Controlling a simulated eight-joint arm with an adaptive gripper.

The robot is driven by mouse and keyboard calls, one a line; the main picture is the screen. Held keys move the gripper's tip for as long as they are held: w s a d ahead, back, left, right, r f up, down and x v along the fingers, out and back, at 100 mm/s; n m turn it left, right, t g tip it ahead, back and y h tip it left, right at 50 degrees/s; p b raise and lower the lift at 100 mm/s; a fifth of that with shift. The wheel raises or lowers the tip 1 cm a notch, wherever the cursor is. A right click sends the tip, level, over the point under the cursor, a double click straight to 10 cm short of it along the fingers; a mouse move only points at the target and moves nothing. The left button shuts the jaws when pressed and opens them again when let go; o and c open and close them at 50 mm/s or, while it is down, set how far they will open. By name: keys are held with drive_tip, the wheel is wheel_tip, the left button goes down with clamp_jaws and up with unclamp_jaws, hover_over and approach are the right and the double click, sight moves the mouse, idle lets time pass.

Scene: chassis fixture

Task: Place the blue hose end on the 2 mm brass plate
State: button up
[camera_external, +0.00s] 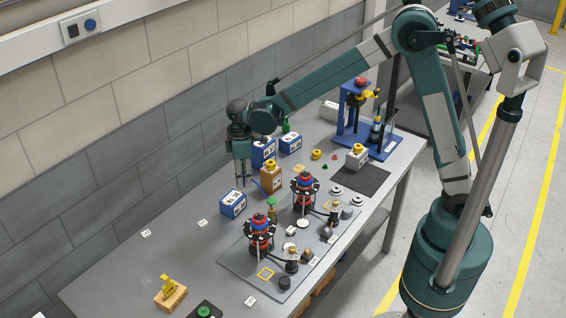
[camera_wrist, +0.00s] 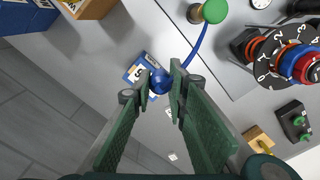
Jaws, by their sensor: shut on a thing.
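My gripper (camera_wrist: 160,84) points down over the grey bench and is shut on the blue hose end (camera_wrist: 161,80), a round blue tip between its fingertips. In the external view my gripper (camera_external: 242,183) hangs above the bench, left of the wooden block. The blue hose (camera_wrist: 203,42) curves from the tip up to a green-topped brass fitting (camera_wrist: 213,12). This fitting also shows in the external view (camera_external: 272,203). I cannot pick out the 2 mm brass plate with certainty; the labels are too small to read.
A blue box with a white label (camera_external: 233,205) stands just below my gripper. A wooden block with a yellow top (camera_external: 271,176) and more blue boxes (camera_external: 263,152) stand nearby. Two red-and-blue dial units (camera_external: 259,232) stand on a grey plate (camera_external: 238,262). The bench's left part is mostly clear.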

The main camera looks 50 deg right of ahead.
drive_tip(key=d+m, duration=0.1)
drive_tip(key=d, duration=0.5)
drive_tip(key=w+d+m, duration=0.1)
drive_tip(key=d+m, duration=0.1)
drive_tip(key=d, duration=0.4)
drive_tip(key=w+d+m, duration=0.1)
drive_tip(key=d, duration=0.6)
drive_tip(key=shift+m, duration=0.4)
drive_tip(key=s+d+m+b, duration=0.1)
drive_tip(key=d+m, duration=0.1)
drive_tip(key=d, duration=0.7)
drive_tip(key=s+d+m, duration=0.2)
drive_tip(key=d+m, duration=0.1)
drive_tip(key=d, duration=0.5)
hover_over(299, 168)
drive_tip(key=shift+a+f, duration=0.1)
drive_tip(key=shift+f, duration=2.45)
drive_tip(key=shift+f, duration=3.15)
drive_tip(key=shift+f, duration=0.1)
drive_tip(key=shift+f, duration=1.8)
drive_tip(key=shift+f, duration=0.15)
